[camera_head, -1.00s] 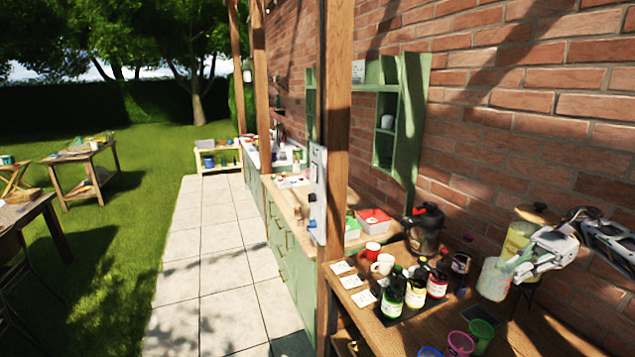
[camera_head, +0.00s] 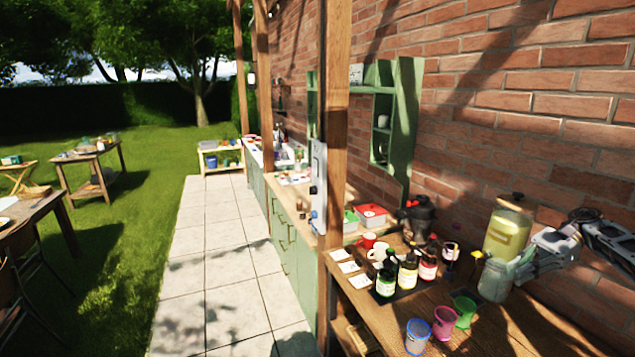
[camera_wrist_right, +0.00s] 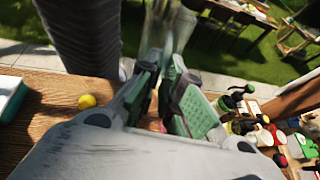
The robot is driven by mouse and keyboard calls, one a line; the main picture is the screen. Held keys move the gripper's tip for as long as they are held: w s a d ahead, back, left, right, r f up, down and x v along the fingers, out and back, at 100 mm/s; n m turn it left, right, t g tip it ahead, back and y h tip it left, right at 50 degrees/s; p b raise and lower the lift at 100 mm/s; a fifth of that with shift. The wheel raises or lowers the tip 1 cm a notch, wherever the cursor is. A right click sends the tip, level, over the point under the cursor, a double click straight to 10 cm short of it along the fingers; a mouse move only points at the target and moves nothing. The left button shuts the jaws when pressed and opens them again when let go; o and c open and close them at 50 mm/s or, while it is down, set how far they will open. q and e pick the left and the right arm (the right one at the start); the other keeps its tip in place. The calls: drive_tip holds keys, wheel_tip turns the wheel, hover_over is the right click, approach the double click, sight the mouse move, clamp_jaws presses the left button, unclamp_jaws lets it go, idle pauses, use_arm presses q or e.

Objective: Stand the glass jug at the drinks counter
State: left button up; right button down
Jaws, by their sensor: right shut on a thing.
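The glass jug (camera_head: 494,281) is a pale, see-through vessel, upright in the head view at the right of the wooden drinks counter (camera_head: 400,322). My right gripper (camera_head: 522,262) is shut on it from the right side. In the right wrist view the gripper's green-padded fingers (camera_wrist_right: 168,88) close near the blurred, clear jug (camera_wrist_right: 170,28). I cannot tell whether the jug's base touches the counter. My left gripper is not in view.
A drink dispenser (camera_head: 507,232) with a wooden lid stands just behind the jug. Blue (camera_head: 417,337), pink (camera_head: 445,322) and green (camera_head: 464,310) cups stand in front. Labelled bottles (camera_head: 408,272), mugs and a dark urn (camera_head: 417,218) fill the counter's left part. A wooden post rises at its left.

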use_arm(q)
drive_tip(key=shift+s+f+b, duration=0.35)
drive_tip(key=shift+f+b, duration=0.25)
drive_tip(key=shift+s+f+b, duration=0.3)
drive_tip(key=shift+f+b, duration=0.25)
drive_tip(key=shift+b, duration=0.05)
use_arm(e)
drive_tip(key=w+a+f+m+t, duration=0.3)
drive_tip(key=a+f, duration=0.2)
drive_tip(key=a, duration=0.5)
drive_tip(key=w+a+f+m+t+h, duration=0.1)
drive_tip(key=w+a+f+m+t, duration=0.2)
drive_tip(key=a, duration=0.7)
drive_tip(key=w+a+f+m+t+h, duration=0.1)
drive_tip(key=w+a+f+m+t, duration=0.2)
drive_tip(key=a, duration=0.7)
drive_tip(key=shift+w+a+f+m+t, duration=0.3)
drive_tip(key=shift+f+m+t, duration=0.6)
drive_tip(key=shift+f, duration=1)
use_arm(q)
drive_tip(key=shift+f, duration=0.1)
use_arm(e)
drive_tip(key=shift+s+a+f+m+t+h, duration=0.1)
drive_tip(key=shift+s+a+m+t+h, duration=0.05)
drive_tip(key=shift+t+h, duration=0.25)
drive_tip(key=shift+s+a+f+m+t+h, duration=0.1)
drive_tip(key=shift+m+t+h, duration=0.05)
drive_tip(key=shift+t+h, duration=0.2)
